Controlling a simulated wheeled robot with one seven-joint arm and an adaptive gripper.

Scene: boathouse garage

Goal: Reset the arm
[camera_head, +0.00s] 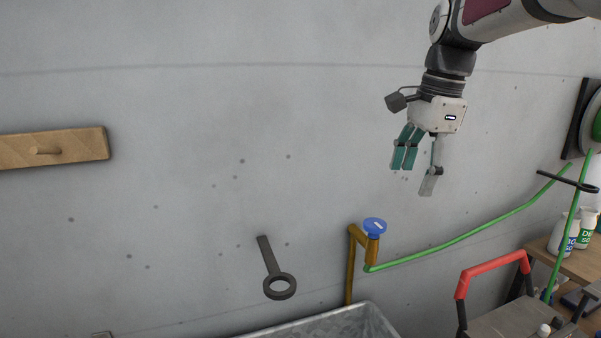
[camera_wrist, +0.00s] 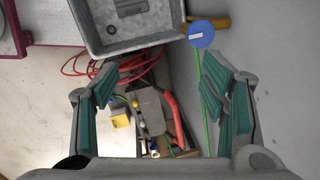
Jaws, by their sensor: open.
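My gripper (camera_head: 417,163) hangs at the upper right in the head view, pointing down in front of the grey wall. Its fingers are apart and nothing is between them. In the wrist view my gripper (camera_wrist: 163,110) shows its two green-padded fingers spread wide at left and right. Below it in the head view is a tap with a blue round handle (camera_head: 375,226) on a brass pipe (camera_head: 351,265). The blue handle also shows at the top of the wrist view (camera_wrist: 201,34). The gripper is apart from the tap.
A green hose (camera_head: 470,238) runs right from the tap. A metal trough (camera_head: 335,324) sits below, and a grey ring-ended tool (camera_head: 279,285) is near the wall. A red-handled toolbox (camera_head: 492,273) and bottles (camera_head: 588,226) are at right. A wooden peg board (camera_head: 75,148) is at left.

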